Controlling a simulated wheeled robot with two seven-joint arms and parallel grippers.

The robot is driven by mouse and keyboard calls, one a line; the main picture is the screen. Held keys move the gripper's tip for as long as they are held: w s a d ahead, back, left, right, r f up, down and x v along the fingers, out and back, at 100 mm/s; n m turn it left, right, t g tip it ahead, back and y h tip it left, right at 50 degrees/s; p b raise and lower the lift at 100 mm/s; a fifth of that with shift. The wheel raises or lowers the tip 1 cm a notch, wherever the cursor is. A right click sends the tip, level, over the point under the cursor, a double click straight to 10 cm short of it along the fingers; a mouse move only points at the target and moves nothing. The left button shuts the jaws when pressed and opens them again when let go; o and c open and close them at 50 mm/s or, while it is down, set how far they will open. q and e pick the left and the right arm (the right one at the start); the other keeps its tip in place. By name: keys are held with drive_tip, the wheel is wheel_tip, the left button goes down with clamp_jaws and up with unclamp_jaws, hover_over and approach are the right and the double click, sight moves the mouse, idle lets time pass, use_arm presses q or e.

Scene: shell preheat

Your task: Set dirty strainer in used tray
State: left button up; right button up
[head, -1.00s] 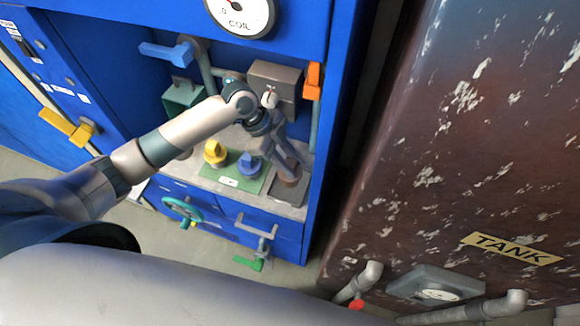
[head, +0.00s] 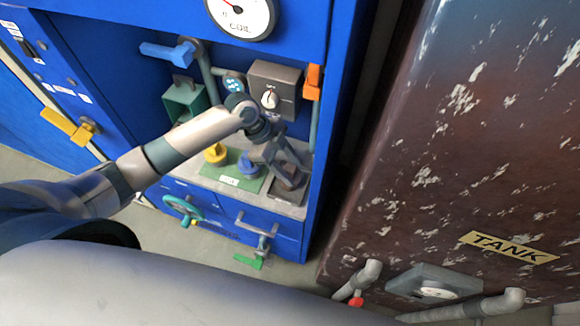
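My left gripper (head: 283,166) reaches down from the left over the right end of the grey shelf in the blue cabinet. A small dark brown piece (head: 288,180), possibly the dirty strainer, shows at its fingertips. It is at a dark grey tray (head: 287,196), which may be the used tray. The fingers partly cover the piece, so I cannot tell whether they grip it or whether it rests on the tray. My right gripper is not in view.
A green labelled tray (head: 231,181) beside it holds a yellow piece (head: 215,153) and a blue piece (head: 249,164). A grey-brown box with a dial (head: 274,88) stands behind. An orange lever (head: 314,82) and the cabinet's right wall are close by.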

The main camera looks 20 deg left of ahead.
use_arm(q)
drive_tip(key=shift+r, duration=0.15)
drive_tip(key=shift+w+a+r, duration=0.1)
drive_tip(key=shift+a+r, duration=0.2)
drive_tip(key=shift+r, duration=0.1)
drive_tip(key=b+v, duration=0.2)
drive_tip(key=v, duration=0.9)
drive_tip(key=shift+b, duration=0.4)
drive_tip(key=shift+d, duration=0.1)
